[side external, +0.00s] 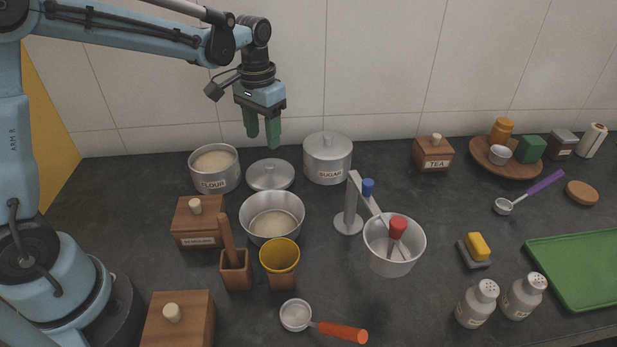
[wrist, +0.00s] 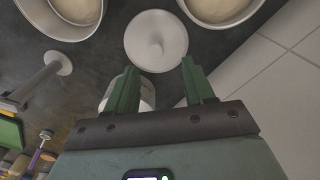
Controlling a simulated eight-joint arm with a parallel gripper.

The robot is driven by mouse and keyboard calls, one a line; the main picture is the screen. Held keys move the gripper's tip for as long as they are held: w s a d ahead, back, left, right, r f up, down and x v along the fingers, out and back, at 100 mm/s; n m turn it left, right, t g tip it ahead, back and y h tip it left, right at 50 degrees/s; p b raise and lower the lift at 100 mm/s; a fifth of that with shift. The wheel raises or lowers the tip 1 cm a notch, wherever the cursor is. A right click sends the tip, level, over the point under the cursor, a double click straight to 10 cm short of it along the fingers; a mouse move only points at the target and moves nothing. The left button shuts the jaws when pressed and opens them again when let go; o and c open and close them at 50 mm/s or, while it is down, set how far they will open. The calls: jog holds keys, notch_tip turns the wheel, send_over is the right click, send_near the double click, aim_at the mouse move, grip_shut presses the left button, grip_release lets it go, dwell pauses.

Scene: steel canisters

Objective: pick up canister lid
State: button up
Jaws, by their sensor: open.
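A round steel canister lid (side external: 270,175) with a small knob lies on the counter between the flour canister and the sugar canister. The lid also shows in the wrist view (wrist: 156,42), just beyond my fingertips. The flour canister (side external: 224,184) is uncovered and full of pale flour. The sugar canister (side external: 327,163) has its own lid on. My gripper (side external: 262,143) points down above the counter, over and behind the lid, and its green fingers are apart. In the wrist view my gripper (wrist: 159,75) is empty, and part of the sugar canister shows between its fingers.
A steel bowl (side external: 259,237) with pale contents stands in front of the lid. A metal stand (side external: 348,222) and a steel pot (side external: 389,267) are to the right. The tiled wall (side external: 376,75) rises close behind the canisters. Wooden boxes and cups crowd the front left.

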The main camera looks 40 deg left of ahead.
aim_at(269, 165)
jog(key=shift+w+d+f, duration=0.1)
jog(key=shift+d+f, duration=0.1)
jog(key=shift+f, duration=1.65)
jog(key=shift+w+d+f, duration=0.1)
jog(key=shift+d+f, duration=0.05)
jog(key=shift+f, duration=1.7)
jog(key=shift+c, duration=0.3)
grip_shut()
